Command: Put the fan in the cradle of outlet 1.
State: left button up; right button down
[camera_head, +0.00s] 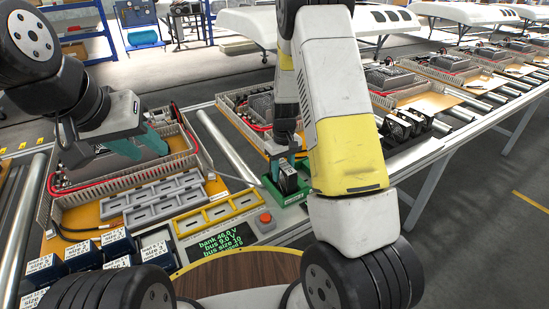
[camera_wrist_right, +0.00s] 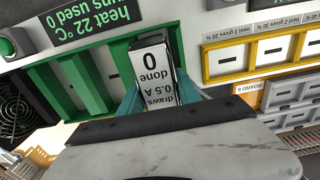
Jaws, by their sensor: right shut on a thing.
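My right gripper (camera_wrist_right: 165,98) is shut on a dark fan with a white label (camera_wrist_right: 153,66) reading "0 done" and "draws 0.5 A". In the head view the fan (camera_head: 287,179) is upright at the green fixture (camera_head: 289,197). In the wrist view its far end overlaps the green fixture (camera_wrist_right: 92,80); whether it is seated is unclear. Yellow-framed cradles (camera_wrist_right: 250,54) lie to the right; they also show in the head view (camera_head: 217,213). Which is outlet 1 is unreadable. My left gripper (camera_head: 141,145) is open, with nothing seen between its fingers, above the left tray.
A red button (camera_head: 265,218) and a display (camera_head: 221,240) are at the front. Labelled dark blocks (camera_head: 80,256) stand front left. More black fans (camera_head: 401,124) stand right of my right arm. A conveyor with trays runs behind.

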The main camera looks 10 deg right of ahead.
jog(key=c, duration=0.8)
grip_release()
jog(key=shift+c, duration=0.2)
notch_tip(320, 180, up, 12)
jog(key=shift+f, duration=0.1)
jog(key=s+a+r+m+t+y, duration=0.1)
jog(key=s+r+t, duration=0.2)
jog(key=s+r, duration=0.6)
jog(key=s+a+r+m+t+y, duration=0.1)
jog(key=s+r+m+t, duration=0.1)
jog(key=s+r, duration=0.7)
jog(key=s+t, duration=0.1)
jog(key=s, duration=0.5)
jog(key=shift+s+r, duration=0.15)
jog(key=shift+r, duration=0.25)
jog(key=shift+a, duration=0.1)
